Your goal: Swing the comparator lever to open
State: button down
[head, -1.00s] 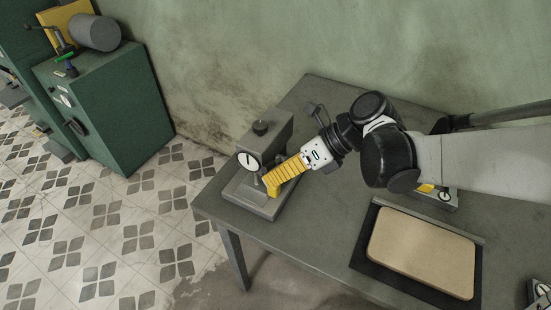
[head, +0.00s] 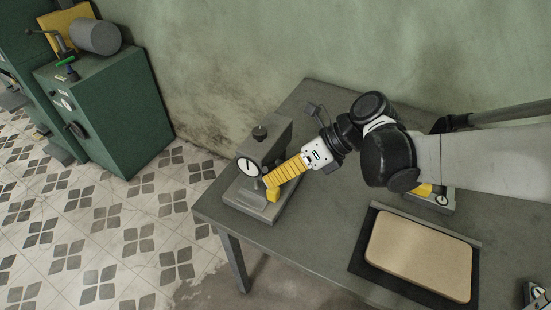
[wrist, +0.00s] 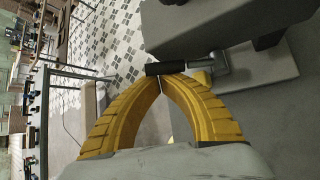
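The comparator (head: 265,150) is a grey stand with a white round dial (head: 248,166), near the table's left end. In the wrist view its lever shows as a dark cylindrical handle (wrist: 185,68) on a short grey arm (wrist: 224,66). My gripper (head: 272,191) has yellow ribbed fingers and reaches down in front of the comparator, below the dial. In the wrist view the fingertips (wrist: 160,80) meet with only a thin line between them, right at the handle's near side. I cannot tell whether they touch it. The lever is hidden behind the fingers in the head view.
The grey table (head: 315,215) has clear room between the comparator and a tan board (head: 420,255) on a dark mat. A grey-and-yellow device (head: 440,200) stands partly behind my arm. A green cabinet (head: 110,115) stands on the floor at left.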

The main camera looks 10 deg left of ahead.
aim_at(271, 166)
jog(key=shift+w+d+r+p, duration=0.2)
jog(key=shift+w+r+p, duration=0.4)
jog(key=shift+r, duration=0.2)
jog(key=shift+w+d+r+p, duration=0.15)
jog(key=shift+w+r+p, duration=0.3)
jog(key=shift+r+p, duration=0.3)
jog(key=shift+w+r, duration=0.15)
jog(key=shift+d, duration=0.1)
